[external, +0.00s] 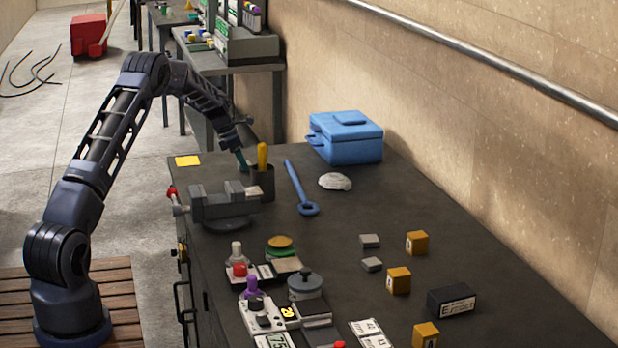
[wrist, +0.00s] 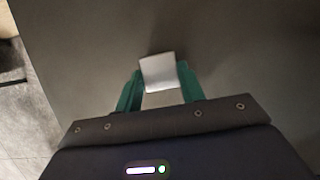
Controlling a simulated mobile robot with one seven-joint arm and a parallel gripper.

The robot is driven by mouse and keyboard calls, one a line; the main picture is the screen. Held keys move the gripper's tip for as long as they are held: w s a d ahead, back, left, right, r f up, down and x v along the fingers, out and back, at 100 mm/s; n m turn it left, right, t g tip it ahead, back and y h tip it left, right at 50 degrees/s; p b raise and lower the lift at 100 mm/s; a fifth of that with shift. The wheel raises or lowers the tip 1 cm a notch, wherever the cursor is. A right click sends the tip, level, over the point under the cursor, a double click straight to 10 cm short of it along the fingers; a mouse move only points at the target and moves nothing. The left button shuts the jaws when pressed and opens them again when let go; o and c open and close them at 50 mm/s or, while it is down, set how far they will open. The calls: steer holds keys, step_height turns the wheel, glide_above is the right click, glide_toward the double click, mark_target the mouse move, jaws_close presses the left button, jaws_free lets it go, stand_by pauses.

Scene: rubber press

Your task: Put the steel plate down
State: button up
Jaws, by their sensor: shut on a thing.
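The steel plate (wrist: 158,72) is a small, pale, square-looking piece in the wrist view. My gripper (wrist: 160,80) has its green fingers on either side of the plate and is shut on it. In the external view my gripper (external: 242,160) points down at the far end of the dark workbench (external: 335,240), just behind the dark cup (external: 262,184) with a yellow handle in it. The plate cannot be made out there. Whether the plate touches the bench top is unclear.
A vise (external: 222,205) stands in front of the cup. A blue wrench (external: 298,186), a blue toolbox (external: 345,137) and a white mound (external: 335,181) are to the right. Small blocks and instruments fill the nearer bench. In the wrist view, the surface around the plate is bare.

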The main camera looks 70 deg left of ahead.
steer(key=o, duration=1.2)
steer(key=shift+f, duration=0.1)
steer(key=shift+c, duration=0.2)
steer(key=v, duration=1.2)
